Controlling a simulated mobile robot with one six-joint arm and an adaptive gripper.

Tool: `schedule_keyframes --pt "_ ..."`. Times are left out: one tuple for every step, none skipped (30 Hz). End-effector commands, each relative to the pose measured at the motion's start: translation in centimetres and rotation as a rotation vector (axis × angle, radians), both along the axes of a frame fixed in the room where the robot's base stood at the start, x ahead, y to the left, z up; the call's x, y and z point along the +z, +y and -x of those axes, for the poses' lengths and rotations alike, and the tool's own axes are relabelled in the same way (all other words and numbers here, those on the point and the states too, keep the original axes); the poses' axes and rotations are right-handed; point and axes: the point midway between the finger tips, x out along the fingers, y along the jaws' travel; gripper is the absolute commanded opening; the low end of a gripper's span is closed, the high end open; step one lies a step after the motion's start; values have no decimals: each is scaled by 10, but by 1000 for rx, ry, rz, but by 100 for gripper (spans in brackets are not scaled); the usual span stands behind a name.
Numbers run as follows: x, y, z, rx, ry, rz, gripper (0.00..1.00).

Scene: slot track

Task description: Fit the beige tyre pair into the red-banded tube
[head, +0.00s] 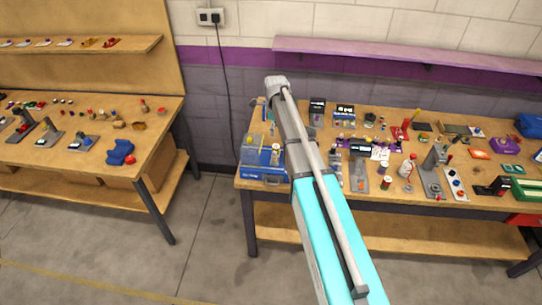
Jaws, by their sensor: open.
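From the head view I cannot pick out the beige tyre pair among the many small parts on the right-hand bench (300,198). I cannot single out the red-banded tube with certainty either. A small upright cylinder with some red on it (387,183) stands near the bench's front edge, too small to identify. My arm reaches up across the middle of the view and over the left part of this bench, covering some of it. My gripper cannot be made out in this view.
A blue case (272,178) and a clear box (251,150) stand at the bench's left end. Small stands and tools crowd the rest. A purple shelf (400,52) hangs above. Another bench (60,155) stands left, with open floor (205,225) between.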

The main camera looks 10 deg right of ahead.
Motion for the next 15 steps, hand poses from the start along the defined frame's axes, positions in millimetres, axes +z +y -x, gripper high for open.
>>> schedule_keyframes --pt "2 0 -5 -23 0 0 72" --pt "2 0 -6 -35 0 0 72" --pt "3 0 -7 -47 0 0 72" --pt "3 0 -8 -53 0 0 72" --pt "3 0 -8 -57 0 0 72" --pt "3 0 -8 -61 0 0 72" --pt "2 0 -8 -62 0 0 72" --pt "2 1 -8 -63 0 0 72" --pt "2 1 -8 -62 0 0 72" --pt "2 1 -8 -62 0 0 72" --pt "2 1 -8 -61 0 0 72" --pt "2 1 -7 -61 0 0 72" --pt "2 1 -7 -61 0 0 72" --pt "2 1 -7 -60 0 0 72" --pt "2 1 -7 -60 0 0 72"
